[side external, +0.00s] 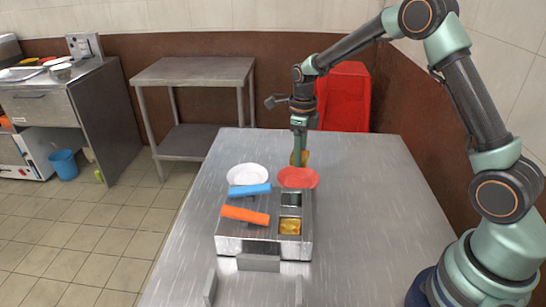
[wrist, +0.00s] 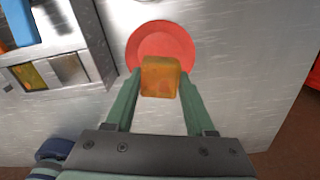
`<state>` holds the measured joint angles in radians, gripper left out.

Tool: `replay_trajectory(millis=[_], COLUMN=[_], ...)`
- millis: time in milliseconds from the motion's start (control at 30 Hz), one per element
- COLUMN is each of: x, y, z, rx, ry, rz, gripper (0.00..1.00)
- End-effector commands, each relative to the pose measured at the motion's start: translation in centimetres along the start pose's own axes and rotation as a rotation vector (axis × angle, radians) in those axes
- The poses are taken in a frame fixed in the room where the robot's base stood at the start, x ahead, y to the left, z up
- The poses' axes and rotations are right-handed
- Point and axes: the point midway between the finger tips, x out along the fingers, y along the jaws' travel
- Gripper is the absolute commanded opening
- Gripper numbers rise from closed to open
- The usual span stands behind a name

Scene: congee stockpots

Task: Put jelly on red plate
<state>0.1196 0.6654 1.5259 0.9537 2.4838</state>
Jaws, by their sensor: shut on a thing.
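The jelly (wrist: 160,77) is an amber block held between the green fingers of my gripper (wrist: 159,88) in the wrist view. My gripper is shut on it. In the side view the jelly (side external: 299,158) is at the fingertips of my gripper (side external: 299,152), over the far part of the red plate (side external: 298,178). The red plate lies flat on the table, and its visible surface is bare. In the wrist view the jelly overlaps the near edge of the red plate (wrist: 160,42). I cannot tell exactly how high the jelly is above the plate.
A metal box (side external: 265,247) with a blue bar (side external: 249,190), an orange bar (side external: 245,215) and a compartment of yellow-orange content (side external: 290,227) stands near the plate. A white plate (side external: 248,174) lies left of the red one. The table (side external: 370,190) is clear at right.

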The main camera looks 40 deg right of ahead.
Motion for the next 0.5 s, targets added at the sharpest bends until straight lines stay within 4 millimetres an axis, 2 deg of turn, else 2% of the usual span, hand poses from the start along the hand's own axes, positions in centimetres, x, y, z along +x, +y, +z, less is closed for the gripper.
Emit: replay_trajectory(millis=[500], x=[4.6], y=[0.0], z=[0.0], rx=[0.000], ry=[0.001], rz=[0.000], gripper=[0.00])
